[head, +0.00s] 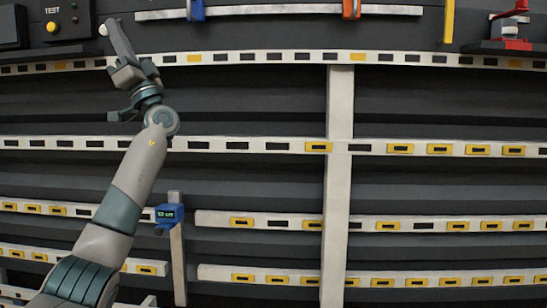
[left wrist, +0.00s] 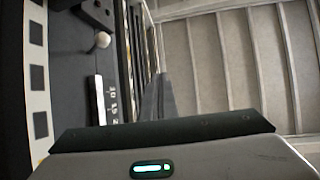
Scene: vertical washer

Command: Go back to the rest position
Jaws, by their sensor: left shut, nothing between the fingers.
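My left gripper (head: 119,37) is raised at the upper left of the head view, with my arm coming up from the lower left. Its fingers are together and hold nothing. They point up beside the dark panel labelled TEST (head: 53,10), close to a small pale round knob (head: 103,30); I cannot tell whether they touch it. In the left wrist view the shut dark fingers (left wrist: 158,100) show near the middle, and the pale knob (left wrist: 103,40) is to their upper left. My right gripper is in neither view.
A dark wall with white slotted rails (head: 237,145) and a white upright post (head: 338,180) fills the head view. A blue gauge (head: 169,213) is right of my arm. Blue (head: 197,10) and orange (head: 351,9) clips sit on the top bar (head: 270,9).

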